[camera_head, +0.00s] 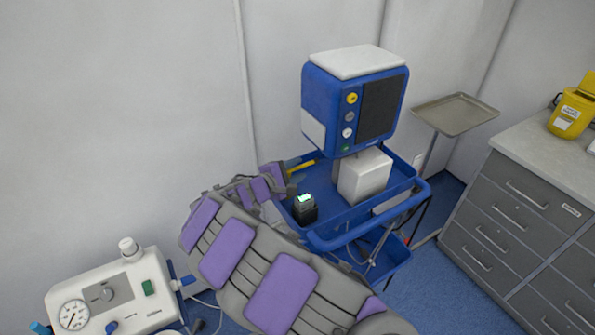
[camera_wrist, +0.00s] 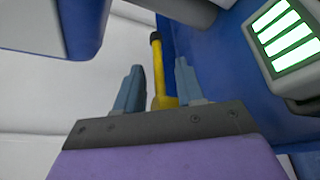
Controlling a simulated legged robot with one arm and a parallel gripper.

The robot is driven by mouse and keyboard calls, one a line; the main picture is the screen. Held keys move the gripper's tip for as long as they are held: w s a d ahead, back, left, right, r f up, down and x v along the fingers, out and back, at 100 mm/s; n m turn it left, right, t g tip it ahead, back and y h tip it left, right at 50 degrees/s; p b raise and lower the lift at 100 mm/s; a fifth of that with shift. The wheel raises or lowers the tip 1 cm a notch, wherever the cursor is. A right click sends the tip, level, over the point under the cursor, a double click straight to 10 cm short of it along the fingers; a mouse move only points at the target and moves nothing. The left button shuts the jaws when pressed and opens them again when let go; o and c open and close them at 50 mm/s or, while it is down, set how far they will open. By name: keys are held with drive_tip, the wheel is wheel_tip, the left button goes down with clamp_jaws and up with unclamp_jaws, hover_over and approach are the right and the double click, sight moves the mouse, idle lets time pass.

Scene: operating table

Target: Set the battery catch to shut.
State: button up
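A yellow lever, which looks like the battery catch (camera_head: 304,165), sticks out at the left side of the blue cart, below the blue device. In the wrist view the yellow lever (camera_wrist: 157,70) has a dark tip and stands between my two fingers. My gripper (camera_head: 296,168) is open around it; in the wrist view the blue-grey fingers (camera_wrist: 158,75) are apart, with a gap on either side of the lever. A dark battery block (camera_head: 305,209) with a lit green display is on the cart just below my gripper; its green bars (camera_wrist: 287,30) show at upper right in the wrist view.
The blue cart (camera_head: 330,240) carries a blue device (camera_head: 330,105) and a white box (camera_head: 364,176). A metal tray stand (camera_head: 457,114) and grey drawers (camera_head: 510,215) are to the right. A white gauge unit (camera_head: 118,295) is at lower left.

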drive_tip(key=shift+w+d, duration=0.5)
drive_tip(key=shift+w, duration=0.05)
drive_tip(key=shift+a, duration=0.1)
clamp_jaws()
